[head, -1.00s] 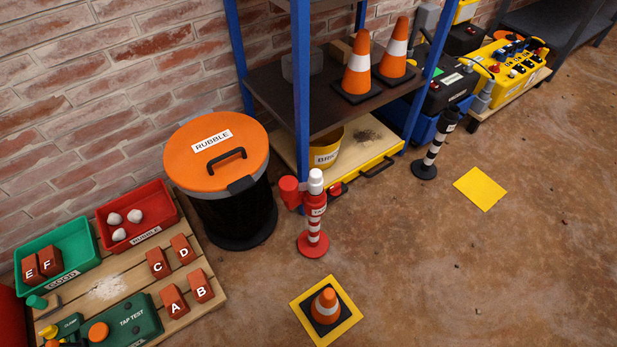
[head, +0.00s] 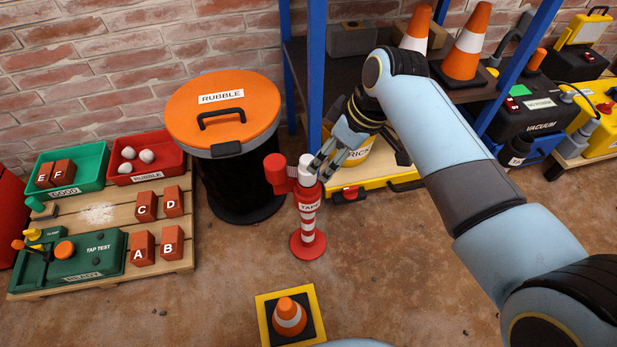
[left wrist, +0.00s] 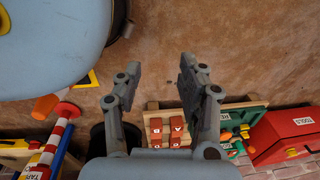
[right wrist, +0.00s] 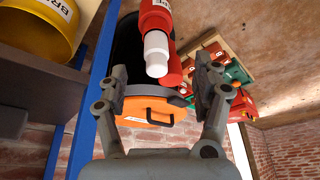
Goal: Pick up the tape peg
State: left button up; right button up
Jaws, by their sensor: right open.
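The tape peg (head: 308,226) is a red and white striped post with a TAPE label, a white top and a round red base. It stands upright on the floor, a red cylinder at its upper left side. My right gripper (head: 322,168) is open, its fingertips close to the white top from the upper right. In the right wrist view the white top (right wrist: 156,54) shows between the spread fingers; contact cannot be told. The striped post also shows in the left wrist view (left wrist: 60,132), at the left. My left gripper (left wrist: 160,72) is open and empty, away from the peg.
A rubble bin (head: 224,105) with an orange lid stands just left of the peg. The blue shelf post (head: 316,70) rises behind it. A small cone (head: 289,314) sits on a yellow-edged square in front. A pallet (head: 110,210) with bricks and trays lies left.

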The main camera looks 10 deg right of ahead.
aim_at(307, 172)
jog(key=w+f+b, duration=0.1)
jog(key=w+a+f+b, duration=0.1)
jog(key=f, duration=0.1)
jog(key=w+a+f+b, duration=0.1)
jog(key=shift+w+f+b, duration=0.35)
jog(key=shift+b, duration=0.05)
jog(key=b+x, duration=0.2)
jog(key=x, duration=0.1)
jog(key=b+x, duration=0.1)
jog(key=x, duration=0.1)
jog(key=shift+s+a+b, duration=0.1)
jog(key=shift+s+b, duration=0.25)
jog(key=shift+s, duration=0.05)
jog(key=shift+w+a+f, duration=0.1)
jog(key=shift+w+f, duration=0.05)
pick_arm(q)
jog(key=w+d+r+t, duration=0.1)
jog(key=w+d+r, duration=0.2)
jog(key=w+r, duration=0.4)
notch_tip(307, 172, up, 4)
jog(key=shift+d+f+t+h, duration=0.1)
jog(key=shift+d+t+h, duration=0.2)
jog(key=shift+d, duration=0.1)
jog(key=shift+w, duration=0.1)
pick_arm(e)
jog(key=c, duration=1.3)
